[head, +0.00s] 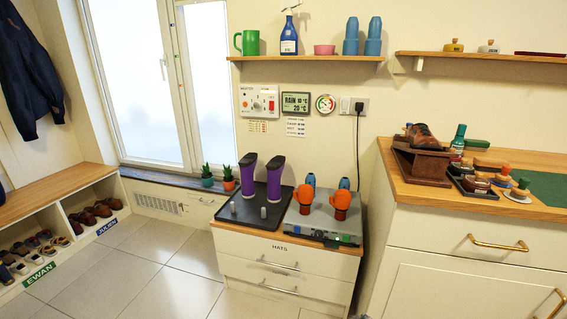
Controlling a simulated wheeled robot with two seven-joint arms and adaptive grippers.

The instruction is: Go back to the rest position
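Neither of my grippers nor my arms shows in the head view. A pair of purple boots (272,181) stands upright on a black tray (247,215) on a low drawer cabinet marked HATS (300,258). A pair of orange mittens or gloves (340,206) sits upright on a grey device (323,226) beside the tray, with blue items behind them.
A cubby bench (52,190) with several shoes stands at the left. A wooden-topped cabinet (465,222) at the right holds a brown shoe (421,137), brushes and small tins. Wall shelves (305,59) hold mugs and a blue spray bottle (289,38). The tiled floor (135,262) is clear.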

